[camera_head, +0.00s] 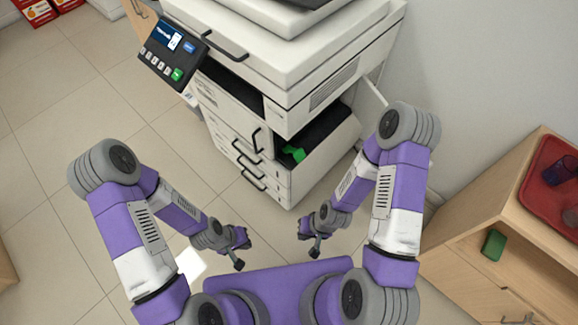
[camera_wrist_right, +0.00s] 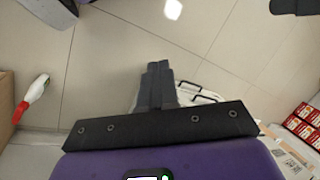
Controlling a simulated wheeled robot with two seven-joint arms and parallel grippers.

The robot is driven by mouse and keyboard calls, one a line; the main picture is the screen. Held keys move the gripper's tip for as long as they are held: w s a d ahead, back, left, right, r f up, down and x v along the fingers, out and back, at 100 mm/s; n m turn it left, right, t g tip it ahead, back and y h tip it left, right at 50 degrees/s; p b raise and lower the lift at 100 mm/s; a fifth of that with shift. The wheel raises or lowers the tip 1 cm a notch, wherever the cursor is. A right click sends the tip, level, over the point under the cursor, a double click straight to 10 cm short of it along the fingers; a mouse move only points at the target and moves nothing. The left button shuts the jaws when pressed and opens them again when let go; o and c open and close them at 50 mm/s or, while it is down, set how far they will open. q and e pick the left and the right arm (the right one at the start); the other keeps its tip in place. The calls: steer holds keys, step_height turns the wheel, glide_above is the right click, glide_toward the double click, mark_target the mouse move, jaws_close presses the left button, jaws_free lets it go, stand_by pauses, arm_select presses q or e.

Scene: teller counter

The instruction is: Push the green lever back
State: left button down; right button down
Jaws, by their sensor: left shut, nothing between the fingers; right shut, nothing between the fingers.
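The green lever (camera_head: 293,153) shows inside an open, dark side bay of the white copier (camera_head: 232,112), on the copier's right side. My left gripper (camera_head: 240,265) is shut and empty, low in front of the copier and well apart from the lever. My right gripper (camera_head: 315,252) is shut and empty, below the lever in the picture and apart from it. In the right wrist view its closed fingers (camera_wrist_right: 156,84) point over the tiled floor, and the lever cannot be made out there.
A control panel (camera_head: 172,53) juts from the copier's left. Tiled floor (camera_head: 60,190) is clear at the left. Red boxes (camera_head: 36,10) stand at the far left.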

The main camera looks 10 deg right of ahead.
steer(key=shift+f, duration=0.1)
steer(key=w+a+f+m+y+b, duration=0.2)
steer(key=w+f+m+y+b, duration=0.3)
steer(key=f+m+y, duration=0.65)
steer(key=w+d+r+m+t+h+b, duration=0.1)
steer(key=w+d+m+t+h, duration=0.2)
steer(key=w+d+m+t, duration=0.9)
steer(key=d+m+t, duration=0.2)
steer(key=d+t, duration=0.1)
steer(key=d, duration=0.1)
steer(key=shift+w+d+r, duration=0.2)
steer(key=shift+w, duration=0.05)
